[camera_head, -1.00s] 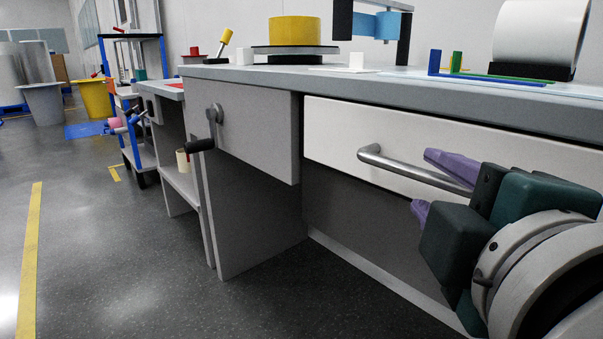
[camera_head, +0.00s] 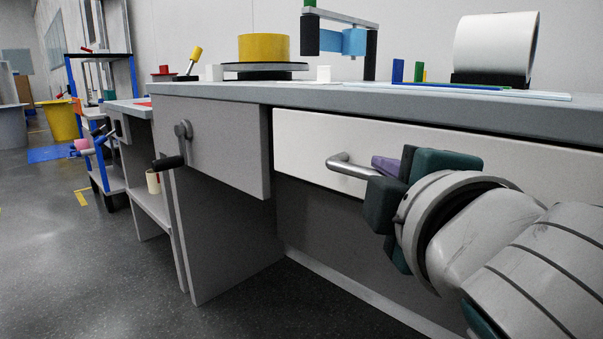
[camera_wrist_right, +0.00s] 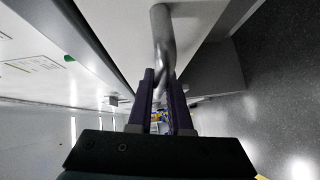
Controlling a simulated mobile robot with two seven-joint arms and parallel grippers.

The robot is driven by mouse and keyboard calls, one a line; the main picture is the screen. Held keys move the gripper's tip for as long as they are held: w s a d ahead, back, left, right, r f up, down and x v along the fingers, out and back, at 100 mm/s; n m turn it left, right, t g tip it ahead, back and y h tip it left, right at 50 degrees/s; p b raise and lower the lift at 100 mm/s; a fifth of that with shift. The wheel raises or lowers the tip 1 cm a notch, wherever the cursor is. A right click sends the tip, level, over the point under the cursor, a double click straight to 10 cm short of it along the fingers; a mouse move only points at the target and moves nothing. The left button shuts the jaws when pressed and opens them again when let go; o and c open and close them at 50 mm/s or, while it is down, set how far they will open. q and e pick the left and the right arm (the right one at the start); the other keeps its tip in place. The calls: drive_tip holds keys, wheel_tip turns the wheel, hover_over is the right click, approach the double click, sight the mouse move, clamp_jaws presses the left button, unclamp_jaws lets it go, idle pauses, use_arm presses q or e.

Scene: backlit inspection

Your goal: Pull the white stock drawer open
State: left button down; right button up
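The white stock drawer (camera_head: 310,144) is under the grey bench top, and its front looks about flush with the bench. Its metal bar handle (camera_head: 347,165) stands out from the front. My right gripper (camera_head: 385,166) is at the handle, with its far part hiding the bar's right portion. In the right wrist view the handle (camera_wrist_right: 163,40) runs down between the two purple fingers (camera_wrist_right: 161,88), which are close together on either side of it. The right gripper looks shut on the handle. My left gripper is in no view.
The bench top (camera_head: 300,97) carries a yellow cylinder (camera_head: 263,48) on a dark disc and a large white roll (camera_head: 496,45). A grey panel with a crank (camera_head: 181,145) is left of the drawer. Floor (camera_head: 90,260) is open at the left.

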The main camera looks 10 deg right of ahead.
clamp_jaws()
idle(0.8)
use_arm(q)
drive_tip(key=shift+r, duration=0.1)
